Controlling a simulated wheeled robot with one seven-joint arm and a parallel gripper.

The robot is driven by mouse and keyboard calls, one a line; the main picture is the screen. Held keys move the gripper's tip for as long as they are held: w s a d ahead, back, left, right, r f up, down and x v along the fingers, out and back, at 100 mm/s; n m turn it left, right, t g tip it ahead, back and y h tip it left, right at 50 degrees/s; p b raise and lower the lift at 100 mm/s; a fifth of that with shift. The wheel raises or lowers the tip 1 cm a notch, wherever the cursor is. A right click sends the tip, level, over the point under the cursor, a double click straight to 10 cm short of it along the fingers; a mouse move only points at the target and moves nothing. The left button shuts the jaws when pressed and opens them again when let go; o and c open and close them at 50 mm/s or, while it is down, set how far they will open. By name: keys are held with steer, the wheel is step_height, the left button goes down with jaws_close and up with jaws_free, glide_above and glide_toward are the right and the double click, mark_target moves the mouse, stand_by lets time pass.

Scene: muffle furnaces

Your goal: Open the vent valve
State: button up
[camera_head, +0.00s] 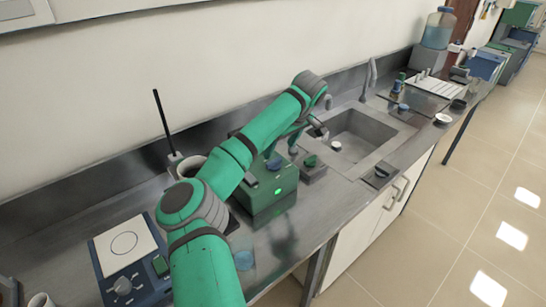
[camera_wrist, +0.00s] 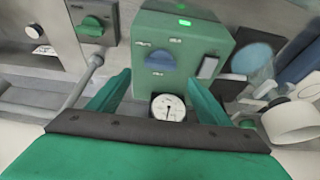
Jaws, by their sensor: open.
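A green box (camera_wrist: 203,32) with a blue knob (camera_wrist: 160,60) on its top panel fills the middle of the wrist view. The panel's small labels are unreadable. A grey box (camera_wrist: 105,9) with a green knob (camera_wrist: 92,26) is at the upper left. I cannot tell which knob is the vent valve. My gripper (camera_wrist: 159,77) is open and empty, its two green fingers apart with the blue knob appearing between them. I cannot tell that they touch it. In the head view the green box (camera_head: 262,201) stands on the bench below my arm, with the grey box (camera_head: 315,174) to its right.
A round gauge (camera_wrist: 168,107) shows below the blue knob. A grey rod (camera_wrist: 82,85) runs beside the left finger. In the head view a blue hotplate device (camera_head: 140,285) is at the lower left, and a sink (camera_head: 362,139) lies right of the grey box.

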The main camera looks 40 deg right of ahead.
mark_target(274, 161)
steer(key=x, duration=0.7)
steer(key=shift+f, duration=0.25)
steer(key=c, duration=1)
